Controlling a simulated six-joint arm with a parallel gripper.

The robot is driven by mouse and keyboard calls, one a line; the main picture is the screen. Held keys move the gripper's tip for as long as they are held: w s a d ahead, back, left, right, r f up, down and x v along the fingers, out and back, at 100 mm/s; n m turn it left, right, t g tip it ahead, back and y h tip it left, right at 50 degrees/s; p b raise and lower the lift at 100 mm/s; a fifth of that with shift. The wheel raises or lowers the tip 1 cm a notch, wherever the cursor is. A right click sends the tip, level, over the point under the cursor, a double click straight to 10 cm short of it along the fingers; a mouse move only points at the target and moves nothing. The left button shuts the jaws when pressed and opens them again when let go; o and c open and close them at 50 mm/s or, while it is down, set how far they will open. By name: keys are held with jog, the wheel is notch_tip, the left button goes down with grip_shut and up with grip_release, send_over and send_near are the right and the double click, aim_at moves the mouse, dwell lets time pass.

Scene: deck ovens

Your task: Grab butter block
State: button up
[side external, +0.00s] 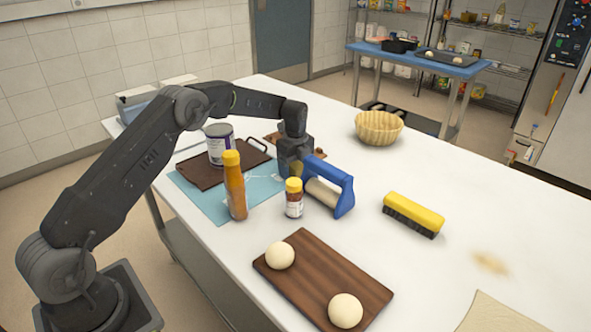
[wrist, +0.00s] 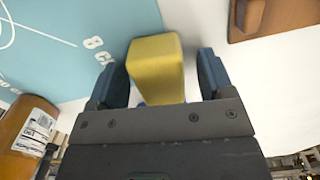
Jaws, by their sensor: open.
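The butter block, a yellow block, shows in the wrist view (wrist: 156,65) between the two dark blue fingers of my gripper (wrist: 161,85). The fingers are open, with a visible gap on each side of the block's upper part. The block's lower end is hidden behind the gripper body. In the side external view my gripper (side external: 295,168) is low over the white table, at the right edge of the blue mat. Only a small yellowish patch of the block shows there, the rest hidden by the gripper.
A small jar (side external: 293,199), an orange bottle (side external: 236,187) and a can (side external: 219,144) are nearby. A board with dough balls (side external: 320,270) is in front. A yellow brush (side external: 413,214) and basket (side external: 379,127) stand farther right.

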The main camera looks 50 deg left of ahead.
jog(key=c, duration=1)
